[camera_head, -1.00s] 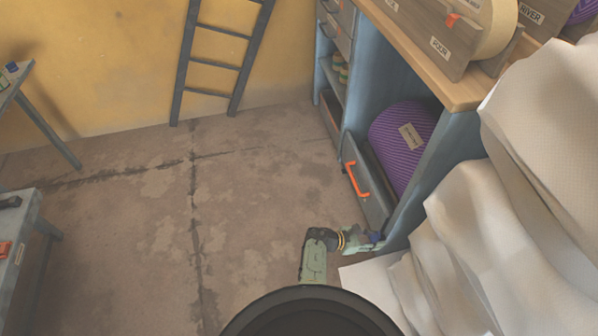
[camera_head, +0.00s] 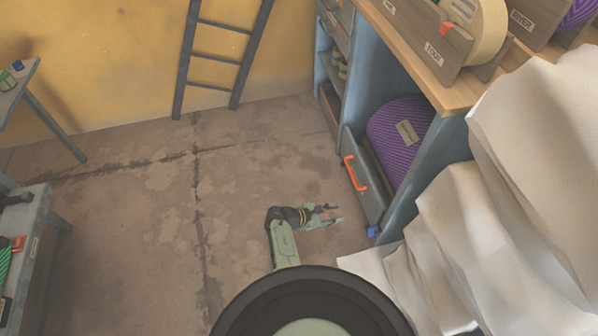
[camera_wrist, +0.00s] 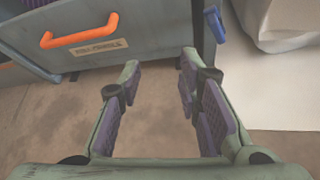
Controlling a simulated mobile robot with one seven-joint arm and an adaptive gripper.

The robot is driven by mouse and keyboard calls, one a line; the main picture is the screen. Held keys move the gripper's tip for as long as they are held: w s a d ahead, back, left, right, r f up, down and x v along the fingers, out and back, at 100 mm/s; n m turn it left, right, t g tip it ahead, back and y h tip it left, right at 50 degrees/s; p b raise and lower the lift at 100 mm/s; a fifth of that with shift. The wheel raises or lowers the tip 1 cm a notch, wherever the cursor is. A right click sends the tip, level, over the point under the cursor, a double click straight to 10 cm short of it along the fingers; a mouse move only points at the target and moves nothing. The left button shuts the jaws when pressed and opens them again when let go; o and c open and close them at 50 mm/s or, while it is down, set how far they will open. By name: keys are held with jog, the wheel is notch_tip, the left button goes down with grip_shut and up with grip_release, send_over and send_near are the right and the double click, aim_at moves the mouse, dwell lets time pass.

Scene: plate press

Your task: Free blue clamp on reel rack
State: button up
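The small blue clamp (camera_head: 373,232) sits low on the rack at the front bottom corner, beside the grey-blue front panel. In the wrist view the blue clamp (camera_wrist: 214,25) shows at the top, right of centre, against a dark upright edge. My gripper (camera_head: 331,213) is left of the clamp in the head view, apart from it, above the floor. In the wrist view my gripper (camera_wrist: 160,65) is open, with nothing between its purple-padded fingers. The reel rack (camera_head: 408,205) is a blue-grey cabinet with a wooden top. A purple reel (camera_head: 398,138) lies inside.
The rack's front panel has an orange handle (camera_head: 355,173), also seen in the wrist view (camera_wrist: 80,32). Large white draped material (camera_head: 530,180) crowds the right side. A ladder (camera_head: 215,55) leans at the wall. Tables stand at the left. The middle floor is clear.

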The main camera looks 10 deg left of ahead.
jog(key=w+a+r+m+t+y, duration=0.1)
jog(key=w+a+r+y, duration=0.1)
jog(key=w+a+r, duration=0.2)
jog(key=w+a+r+m+t+y, duration=0.1)
jog(key=w+a+r+t+y, duration=0.1)
jog(key=w+a+r, duration=0.3)
jog(key=w+a, duration=0.1)
jog(key=a, duration=0.3)
jog(key=shift+w+a, duration=0.25)
jog(key=shift+t, duration=0.3)
